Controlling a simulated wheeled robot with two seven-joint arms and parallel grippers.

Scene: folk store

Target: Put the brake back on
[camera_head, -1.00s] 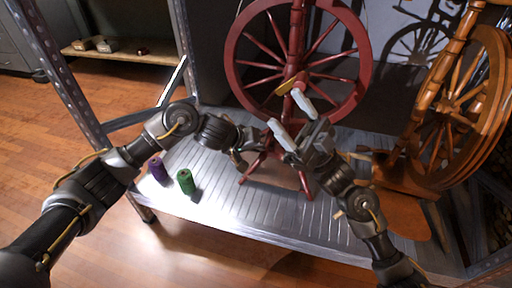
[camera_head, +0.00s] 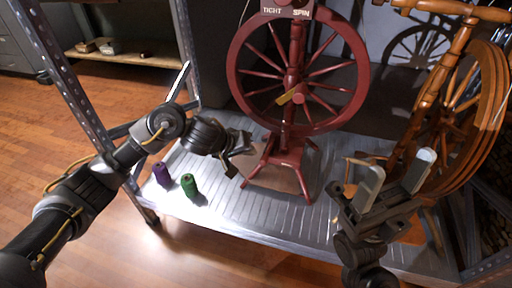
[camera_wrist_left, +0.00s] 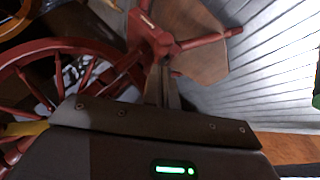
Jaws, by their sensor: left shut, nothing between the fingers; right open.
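The red spinning wheel (camera_head: 236,65) stands upright on the metal shelf. Its top block (camera_head: 290,11) reads "TIGHT" and "SPIN". A small yellowish lever-like piece (camera_head: 287,97) slants near its hub; I cannot tell whether this is the brake. My left gripper (camera_head: 243,148) is shut and empty, just left of the wheel's lower frame. In the left wrist view its fingers (camera_wrist_left: 162,88) lie in front of the red frame (camera_wrist_left: 150,38) and the brown treadle (camera_wrist_left: 195,40); contact is unclear. My right gripper (camera_head: 401,164) is open and empty, to the right of the red wheel.
A purple spool (camera_head: 162,175) and a green spool (camera_head: 189,186) stand at the shelf's left front. An orange-brown spinning wheel (camera_head: 486,120) stands close behind my right gripper. The metal shelf (camera_head: 260,220) is bare along its front. A perforated post (camera_head: 65,80) rises at left.

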